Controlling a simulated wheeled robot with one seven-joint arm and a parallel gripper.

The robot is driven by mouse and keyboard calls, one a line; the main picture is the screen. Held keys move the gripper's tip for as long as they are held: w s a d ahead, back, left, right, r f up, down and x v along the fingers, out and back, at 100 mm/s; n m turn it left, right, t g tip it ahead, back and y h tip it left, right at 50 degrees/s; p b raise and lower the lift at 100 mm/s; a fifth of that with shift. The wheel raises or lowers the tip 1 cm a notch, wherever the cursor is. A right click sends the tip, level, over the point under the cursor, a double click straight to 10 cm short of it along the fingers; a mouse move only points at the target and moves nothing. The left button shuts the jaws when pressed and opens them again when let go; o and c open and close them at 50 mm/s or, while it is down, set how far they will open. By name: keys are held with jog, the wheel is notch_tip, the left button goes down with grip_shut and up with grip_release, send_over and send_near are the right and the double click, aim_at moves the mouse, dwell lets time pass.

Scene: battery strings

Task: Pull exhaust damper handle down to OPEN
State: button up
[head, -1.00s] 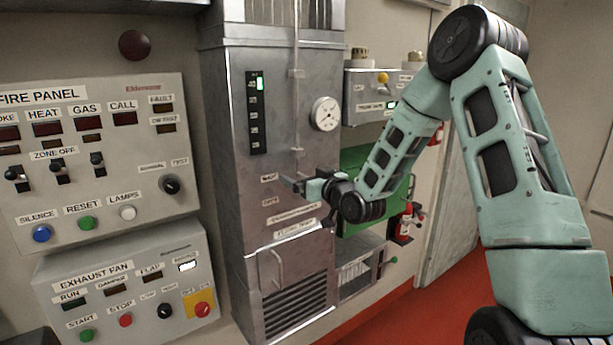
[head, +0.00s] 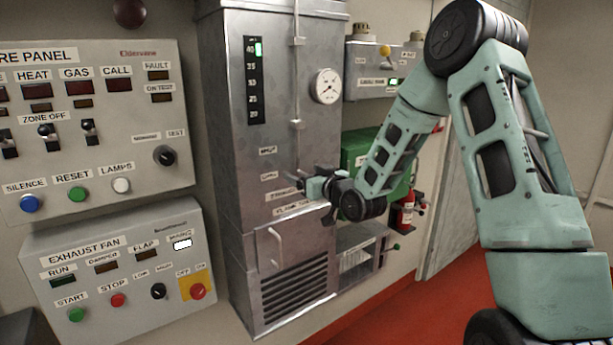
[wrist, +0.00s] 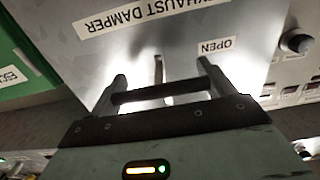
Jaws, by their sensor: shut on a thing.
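The exhaust damper handle (head: 292,182) is on the front of the grey metal duct cabinet (head: 225,150), below a thin vertical rod (head: 297,120). My gripper (head: 306,187) is shut on it and hides most of it in the head view. In the wrist view my gripper's fingers (wrist: 162,85) stand at either end of a dark crossbar (wrist: 160,94), close to the panel. The SHUT label (head: 267,151) is higher. The EXHAUST DAMPER label (head: 283,195) is just below.
A round gauge (head: 326,87) and a level strip (head: 254,80) are above on the cabinet. A bracket handle (head: 276,247) and vent grille (head: 290,292) are below. The fire panel (head: 100,120) and exhaust fan box (head: 120,270) are left. A green box (head: 360,148) and extinguisher (head: 406,212) are right.

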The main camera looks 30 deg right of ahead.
jog(key=shift+s+f, duration=0.1)
jog(key=shift+f, duration=0.35)
jog(key=o, duration=1.3)
jog(key=shift+r, duration=0.1)
jog(key=s+b, duration=1.7)
jog(key=shift+s+d, duration=0.15)
jog(key=shift+d, duration=0.15)
jog(key=shift+a, duration=0.1)
